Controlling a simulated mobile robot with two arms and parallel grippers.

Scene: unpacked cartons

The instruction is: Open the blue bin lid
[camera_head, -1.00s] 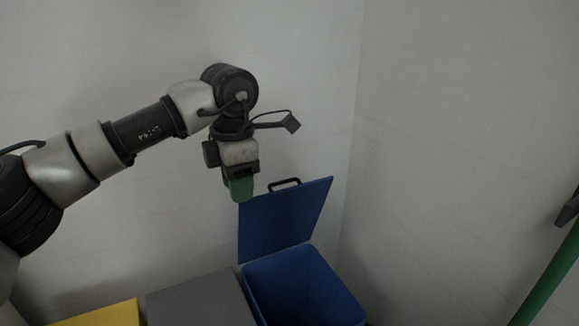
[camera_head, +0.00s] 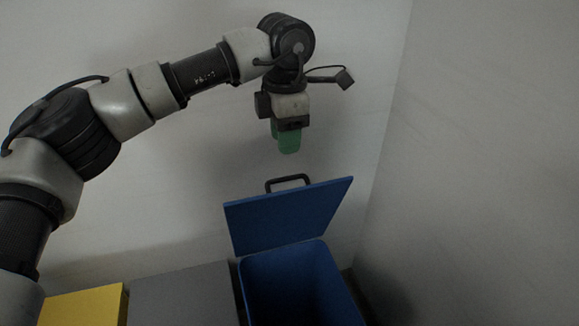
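The blue bin (camera_head: 297,285) stands at the lower middle, its dark inside showing. Its blue lid (camera_head: 287,217) is raised and leans up at the back of the opening. A black handle (camera_head: 288,180) is on the lid's upper edge. My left gripper (camera_head: 286,140) has green fingers that point down. It is above the lid and appears apart from the handle, with nothing seen in it. Its fingers overlap in this view, so their gap is hidden. My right gripper is not in view.
A grey bin top (camera_head: 182,295) stands left of the blue bin, and a yellow one (camera_head: 85,306) is further left. White walls (camera_head: 480,170) meet in a corner behind and to the right of the bin.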

